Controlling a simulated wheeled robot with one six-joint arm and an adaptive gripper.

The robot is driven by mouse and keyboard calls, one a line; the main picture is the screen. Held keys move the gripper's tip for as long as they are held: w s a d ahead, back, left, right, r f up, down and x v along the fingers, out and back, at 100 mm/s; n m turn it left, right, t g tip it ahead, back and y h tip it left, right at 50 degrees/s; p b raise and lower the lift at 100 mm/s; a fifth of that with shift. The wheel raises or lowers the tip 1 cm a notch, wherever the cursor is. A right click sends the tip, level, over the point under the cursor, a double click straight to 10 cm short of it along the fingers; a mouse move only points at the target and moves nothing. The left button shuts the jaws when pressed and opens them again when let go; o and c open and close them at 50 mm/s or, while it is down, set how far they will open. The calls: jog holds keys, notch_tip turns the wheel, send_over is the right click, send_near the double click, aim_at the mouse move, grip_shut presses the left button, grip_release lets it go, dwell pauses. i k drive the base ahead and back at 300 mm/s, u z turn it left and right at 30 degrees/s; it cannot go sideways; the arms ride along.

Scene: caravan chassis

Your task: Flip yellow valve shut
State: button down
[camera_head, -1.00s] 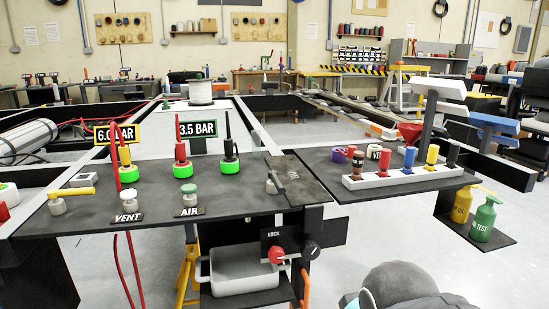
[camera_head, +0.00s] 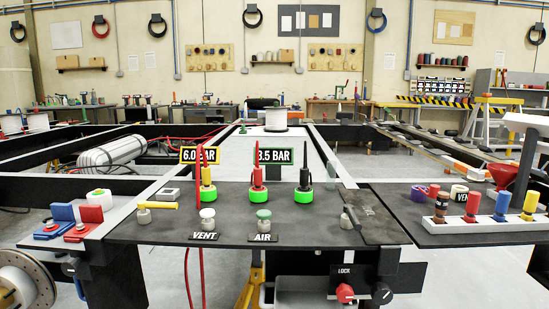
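The yellow valve (camera_head: 163,206) is at the left end of the dark panel, a yellow lever on a small pale grey body. Its lever lies level and points right across the picture. Just right of it stand a white-capped knob (camera_head: 207,217) behind the VENT label (camera_head: 203,236) and a green-capped knob (camera_head: 263,219) behind the AIR label (camera_head: 262,238). My gripper is not in view, so its state and distance from the valve do not show.
Three upright connectors in green rings stand behind the knobs, the left one (camera_head: 207,184) with a red hose. Signs reading 6.0 BAR (camera_head: 200,155) and 3.5 BAR (camera_head: 273,157) stand behind. A red LOCK knob (camera_head: 345,293) is below the panel. Blue and red blocks sit left.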

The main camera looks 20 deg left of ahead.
aim_at(142, 204)
jog(key=u, duration=1.55)
